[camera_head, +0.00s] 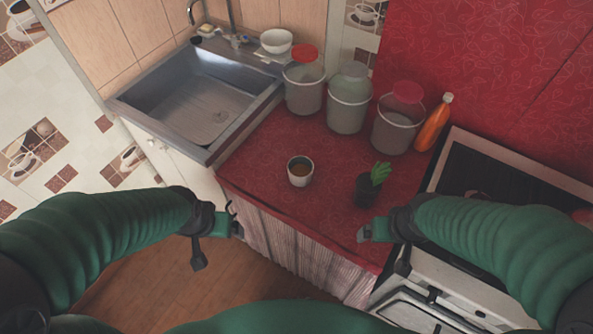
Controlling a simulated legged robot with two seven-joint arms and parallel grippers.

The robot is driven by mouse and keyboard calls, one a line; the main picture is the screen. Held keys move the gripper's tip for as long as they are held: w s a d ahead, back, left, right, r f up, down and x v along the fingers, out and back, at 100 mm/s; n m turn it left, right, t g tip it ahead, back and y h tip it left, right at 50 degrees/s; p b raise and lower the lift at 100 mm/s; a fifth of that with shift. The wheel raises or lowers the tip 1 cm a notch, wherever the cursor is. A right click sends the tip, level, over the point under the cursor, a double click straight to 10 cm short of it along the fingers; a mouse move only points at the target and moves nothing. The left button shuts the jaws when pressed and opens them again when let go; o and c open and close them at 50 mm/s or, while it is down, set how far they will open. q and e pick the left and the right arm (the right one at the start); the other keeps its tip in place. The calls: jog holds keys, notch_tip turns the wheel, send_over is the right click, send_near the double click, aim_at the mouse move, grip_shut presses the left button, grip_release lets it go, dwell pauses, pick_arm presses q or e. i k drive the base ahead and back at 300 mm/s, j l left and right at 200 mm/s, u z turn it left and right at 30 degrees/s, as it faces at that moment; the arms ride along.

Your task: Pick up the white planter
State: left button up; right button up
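The white planter (300,174) is a small round pot with brown contents. It stands upright on the red oilcloth counter (270,172), left of a dark pot. My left gripper (236,222) is in front of the counter edge, to the lower left of the white planter and apart from it. My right gripper (363,235) is near the counter's front edge, to the lower right of the white planter and below the dark pot. Neither gripper touches the planter, and I see nothing held. The fingers are too small to tell whether they are open.
The dark pot (366,192) with a green plant stands right of the planter. Several buckets (349,108) and an orange bottle (434,124) line the back. A sink (205,105) is at the left, a stove (490,180) at the right. Counter around the planter is clear.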

aim_at(300, 168)
jog(key=i+j+z, duration=0.15)
jog(key=j+z, duration=0.15)
jog(key=j, duration=1.05)
jog(key=j+z, duration=0.25)
jog(key=j, duration=1.05)
